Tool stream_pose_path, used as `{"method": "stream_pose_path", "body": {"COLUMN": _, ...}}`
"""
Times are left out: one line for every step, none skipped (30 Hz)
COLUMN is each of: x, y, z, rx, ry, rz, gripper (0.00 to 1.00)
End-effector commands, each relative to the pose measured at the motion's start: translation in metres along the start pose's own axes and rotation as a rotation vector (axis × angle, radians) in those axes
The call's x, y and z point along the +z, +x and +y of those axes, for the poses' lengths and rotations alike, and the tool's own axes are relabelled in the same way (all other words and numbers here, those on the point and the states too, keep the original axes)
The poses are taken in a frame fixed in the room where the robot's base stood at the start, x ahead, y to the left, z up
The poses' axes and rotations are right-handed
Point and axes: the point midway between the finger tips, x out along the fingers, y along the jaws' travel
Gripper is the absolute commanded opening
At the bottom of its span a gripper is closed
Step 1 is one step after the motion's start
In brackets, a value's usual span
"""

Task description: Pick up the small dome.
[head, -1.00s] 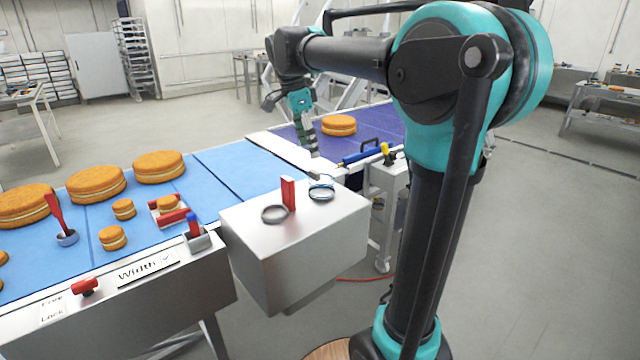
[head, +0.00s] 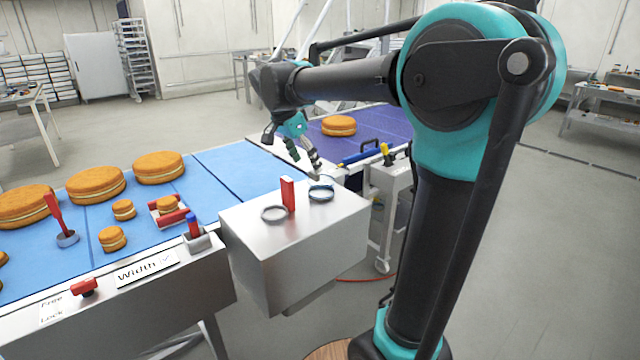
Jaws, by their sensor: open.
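I cannot make out a clear dome shape. Two small round items lie on top of the metal box (head: 292,262): a grey ring-like one (head: 274,214) at the left and a darker-rimmed one (head: 320,194) at the right. Either could be a low or clear dome; the picture is too small to tell. An upright red block (head: 287,194) stands between them. My gripper (head: 308,164) is open and empty, its fingers pointing down and to the right. In the picture it is just above and behind the darker-rimmed item, apart from it.
A blue belt (head: 235,168) carries several filled rounds, large and small, at the left. A red-handled tool (head: 56,215) and a red holder (head: 173,218) stand on it. A purple belt (head: 380,122) with one large round (head: 338,126) lies behind my gripper.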

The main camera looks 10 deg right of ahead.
Motion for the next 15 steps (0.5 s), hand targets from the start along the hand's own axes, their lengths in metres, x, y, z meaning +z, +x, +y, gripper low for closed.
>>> {"method": "stream_pose_path", "body": {"x": 0.0, "y": 0.005, "z": 0.0, "rx": 0.0, "ry": 0.001, "rz": 0.0, "gripper": 0.74}}
{"method": "stream_pose_path", "body": {"x": 0.0, "y": 0.008, "z": 0.0, "rx": 0.0, "ry": 0.001, "rz": 0.0, "gripper": 0.74}}
{"method": "stream_pose_path", "body": {"x": 0.0, "y": 0.01, "z": 0.0, "rx": 0.0, "ry": 0.0, "rz": 0.0, "gripper": 0.74}}
{"method": "stream_pose_path", "body": {"x": 0.0, "y": 0.012, "z": 0.0, "rx": 0.0, "ry": 0.0, "rz": 0.0, "gripper": 0.74}}
{"method": "stream_pose_path", "body": {"x": 0.0, "y": 0.013, "z": 0.0, "rx": 0.0, "ry": 0.0, "rz": 0.0, "gripper": 0.74}}
{"method": "stream_pose_path", "body": {"x": 0.0, "y": 0.015, "z": 0.0, "rx": 0.0, "ry": 0.0, "rz": 0.0, "gripper": 0.74}}
{"method": "stream_pose_path", "body": {"x": -0.001, "y": 0.017, "z": 0.0, "rx": 0.0, "ry": 0.0, "rz": 0.0, "gripper": 0.74}}
{"method": "stream_pose_path", "body": {"x": -0.001, "y": 0.019, "z": -0.001, "rx": 0.001, "ry": 0.001, "rz": 0.0, "gripper": 0.74}}
{"method": "stream_pose_path", "body": {"x": -0.002, "y": 0.025, "z": -0.001, "rx": 0.001, "ry": 0.001, "rz": 0.0, "gripper": 0.74}}
{"method": "stream_pose_path", "body": {"x": -0.002, "y": 0.029, "z": -0.002, "rx": 0.001, "ry": 0.001, "rz": 0.0, "gripper": 0.74}}
{"method": "stream_pose_path", "body": {"x": -0.002, "y": 0.033, "z": -0.002, "rx": 0.001, "ry": 0.002, "rz": 0.0, "gripper": 0.74}}
{"method": "stream_pose_path", "body": {"x": -0.003, "y": 0.04, "z": -0.003, "rx": 0.001, "ry": 0.002, "rz": 0.0, "gripper": 0.74}}
{"method": "stream_pose_path", "body": {"x": -0.003, "y": 0.044, "z": -0.003, "rx": 0.001, "ry": 0.002, "rz": 0.0, "gripper": 0.74}}
{"method": "stream_pose_path", "body": {"x": -0.003, "y": 0.048, "z": -0.003, "rx": 0.001, "ry": 0.002, "rz": 0.0, "gripper": 0.74}}
{"method": "stream_pose_path", "body": {"x": -0.003, "y": 0.053, "z": -0.003, "rx": 0.001, "ry": 0.001, "rz": 0.0, "gripper": 0.74}}
